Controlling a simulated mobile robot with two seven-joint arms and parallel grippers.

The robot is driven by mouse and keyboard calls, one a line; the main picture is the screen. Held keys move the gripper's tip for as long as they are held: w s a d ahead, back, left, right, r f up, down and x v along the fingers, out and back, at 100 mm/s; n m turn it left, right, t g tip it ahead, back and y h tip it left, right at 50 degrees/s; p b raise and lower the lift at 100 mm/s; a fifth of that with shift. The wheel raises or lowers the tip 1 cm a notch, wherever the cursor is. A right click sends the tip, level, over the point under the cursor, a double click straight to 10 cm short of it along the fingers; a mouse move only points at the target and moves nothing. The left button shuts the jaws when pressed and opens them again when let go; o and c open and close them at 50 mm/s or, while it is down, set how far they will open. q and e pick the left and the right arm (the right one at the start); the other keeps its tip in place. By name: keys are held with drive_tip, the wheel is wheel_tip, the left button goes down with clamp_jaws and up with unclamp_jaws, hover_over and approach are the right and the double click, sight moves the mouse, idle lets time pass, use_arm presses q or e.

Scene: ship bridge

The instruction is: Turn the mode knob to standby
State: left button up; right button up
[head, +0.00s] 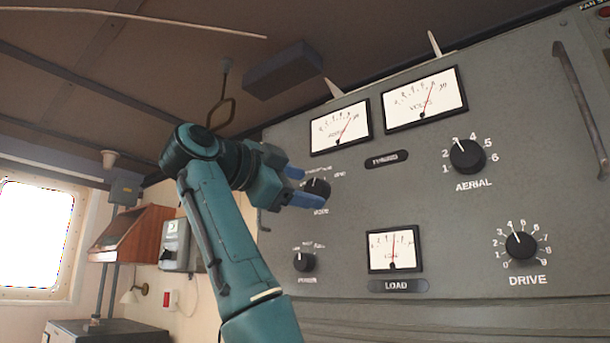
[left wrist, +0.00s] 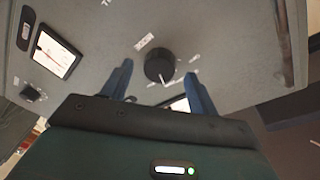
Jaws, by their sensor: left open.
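The mode knob (head: 318,188) is a round black knob with a white pointer line, on the grey panel left of centre. Its pointer points roughly up in the head view. The small labels around it are partly hidden by my fingers and too small to read surely. My left gripper (head: 309,187) is open, its blue fingers above and below the knob. In the left wrist view the knob (left wrist: 159,66) lies between the two spread fingers (left wrist: 159,72), with gaps visible on both sides. I cannot tell how far the fingertips are from the panel. My right gripper is not in view.
A smaller power knob (head: 304,262) is below the mode knob. Meters (head: 341,127) sit above, and a load meter (head: 394,249) is lower right. The aerial knob (head: 467,156) and drive knob (head: 520,245) are farther right. A metal handle (head: 583,110) stands at the right edge.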

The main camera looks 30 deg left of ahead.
use_arm(q)
drive_tip(key=shift+w+d, duration=0.1)
drive_tip(key=shift+w, duration=0.45)
drive_tip(key=c, duration=1)
